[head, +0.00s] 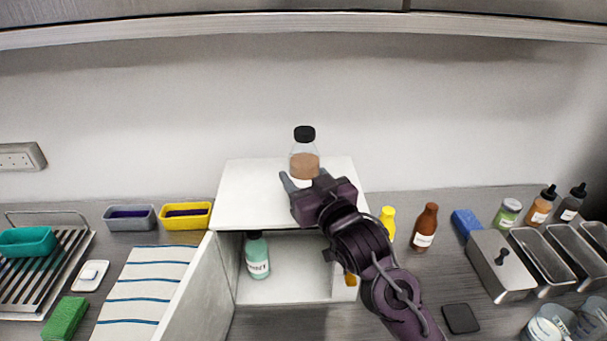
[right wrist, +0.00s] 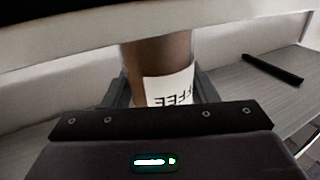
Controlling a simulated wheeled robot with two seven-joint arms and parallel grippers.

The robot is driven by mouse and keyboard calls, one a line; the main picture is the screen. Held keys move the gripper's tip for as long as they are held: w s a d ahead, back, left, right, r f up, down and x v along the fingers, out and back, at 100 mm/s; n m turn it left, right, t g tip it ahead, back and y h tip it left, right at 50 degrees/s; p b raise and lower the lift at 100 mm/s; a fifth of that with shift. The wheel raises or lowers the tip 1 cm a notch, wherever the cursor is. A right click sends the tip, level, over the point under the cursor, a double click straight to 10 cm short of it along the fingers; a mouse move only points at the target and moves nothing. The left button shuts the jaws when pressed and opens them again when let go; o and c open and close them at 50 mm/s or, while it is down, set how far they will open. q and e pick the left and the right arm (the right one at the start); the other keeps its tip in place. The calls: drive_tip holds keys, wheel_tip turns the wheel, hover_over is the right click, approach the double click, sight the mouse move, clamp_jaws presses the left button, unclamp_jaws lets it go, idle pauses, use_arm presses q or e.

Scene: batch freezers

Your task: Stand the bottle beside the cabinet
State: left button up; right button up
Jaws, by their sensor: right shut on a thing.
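A clear bottle with brown contents, a black cap and a white label (head: 304,163) appears upright at the cabinet's top in the head view. My right gripper (head: 304,181) is shut on its lower part. In the right wrist view the bottle (right wrist: 158,55) sits between the fingers, its label partly readable and upside down. Whether its base touches the cabinet top is hidden. The white cabinet (head: 250,190) stands on the counter with its door (head: 200,295) open to the left. A teal bottle (head: 257,258) stands inside. My left gripper is not in view.
Left of the cabinet are a yellow tub (head: 186,222), a grey tub (head: 130,224) and a striped towel (head: 143,290). To the right stand a yellow bottle (head: 387,220), a brown bottle (head: 425,228), a blue item (head: 466,222) and a lidded metal container (head: 500,265).

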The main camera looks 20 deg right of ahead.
drive_tip(key=shift+s+d, duration=0.1)
drive_tip(key=shift+s, duration=0.05)
drive_tip(key=shift+f, duration=0.1)
drive_tip(key=o, duration=0.8)
drive_tip(key=shift+f, duration=0.1)
drive_tip(key=o, duration=0.4)
drive_tip(key=shift+c, duration=0.2)
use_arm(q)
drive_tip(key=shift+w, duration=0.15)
